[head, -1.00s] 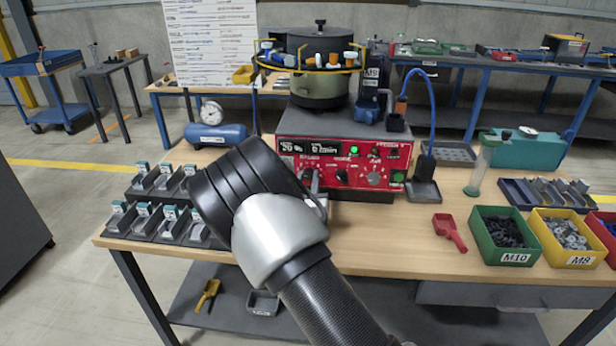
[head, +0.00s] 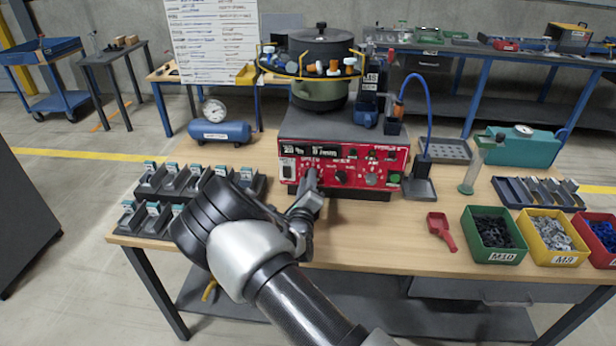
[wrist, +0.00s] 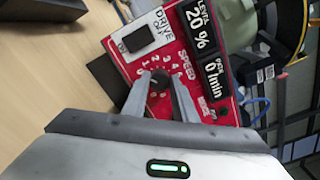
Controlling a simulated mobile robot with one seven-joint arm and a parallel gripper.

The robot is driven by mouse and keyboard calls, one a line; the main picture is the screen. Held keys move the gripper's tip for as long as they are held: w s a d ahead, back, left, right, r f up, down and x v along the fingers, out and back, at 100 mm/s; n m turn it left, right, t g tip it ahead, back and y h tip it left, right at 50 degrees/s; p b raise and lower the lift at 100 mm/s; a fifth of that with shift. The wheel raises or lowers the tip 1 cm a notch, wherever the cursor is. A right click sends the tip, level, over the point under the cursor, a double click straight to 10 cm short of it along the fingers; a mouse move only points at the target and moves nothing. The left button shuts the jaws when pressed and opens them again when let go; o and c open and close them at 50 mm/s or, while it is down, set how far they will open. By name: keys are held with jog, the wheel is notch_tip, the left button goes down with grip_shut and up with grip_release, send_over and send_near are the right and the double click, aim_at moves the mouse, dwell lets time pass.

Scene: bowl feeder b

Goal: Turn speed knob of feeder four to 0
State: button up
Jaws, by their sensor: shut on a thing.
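The red control panel (head: 372,178) is on the front of the feeder's grey base, with the dark bowl (head: 322,92) on top. In the wrist view the speed knob (wrist: 158,80) is a small dark knob on the red panel (wrist: 140,63), under the word SPEED and a ring of numbers. My gripper (wrist: 160,84) has one finger on each side of it and is shut on it. The fingers hide part of the knob, and its pointer cannot be read. In the head view my gripper (head: 311,178) is at the panel's left half and covers the knob.
The display (wrist: 205,30) reads LEVEL 20 % and 0 /min. A black switch (wrist: 138,38) is beside the knob. Grey trays (head: 190,182) stand left on the table. A red scoop (head: 446,232) and bins, green (head: 493,260) and yellow (head: 552,263), are at right.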

jog(key=shift+n, duration=0.5)
jog(key=o, duration=1)
jog(key=shift+o, duration=0.2)
jog(key=s+p, duration=0.1)
jog(key=s, duration=1.6)
jog(key=shift+s+a+p, duration=0.25)
jog(key=shift+a+p, duration=0.05)
jog(key=shift+p, duration=0.1)
